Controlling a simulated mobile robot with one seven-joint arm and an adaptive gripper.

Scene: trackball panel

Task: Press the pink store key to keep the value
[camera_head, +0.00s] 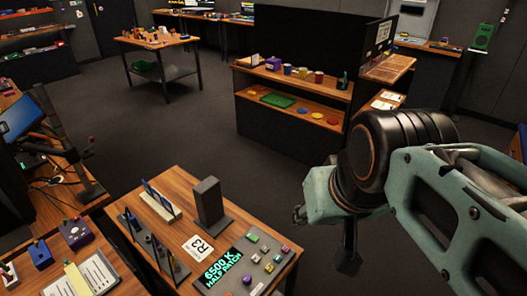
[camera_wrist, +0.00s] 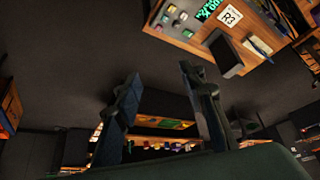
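The trackball panel (camera_head: 236,274) is a dark slab on the near wooden table, with a lit green "6500 K HALF PATCH" display and several small coloured keys. A small pinkish key (camera_head: 285,249) seems to be at its right edge; its exact colour is hard to tell at this size. A purple ball (camera_head: 247,281) sits near the front. The panel also shows upside down at the top of the wrist view (camera_wrist: 196,30). My gripper (camera_wrist: 161,75) is open and empty, its two dark fingers spread, apart from the panel. In the head view my arm is right of the panel.
A dark upright block (camera_head: 208,202), an R3 card (camera_head: 198,247) and racks stand beside the panel. A shelf unit (camera_head: 291,88) with cups stands behind, and a side table (camera_head: 160,42) at back left. Open floor lies between them.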

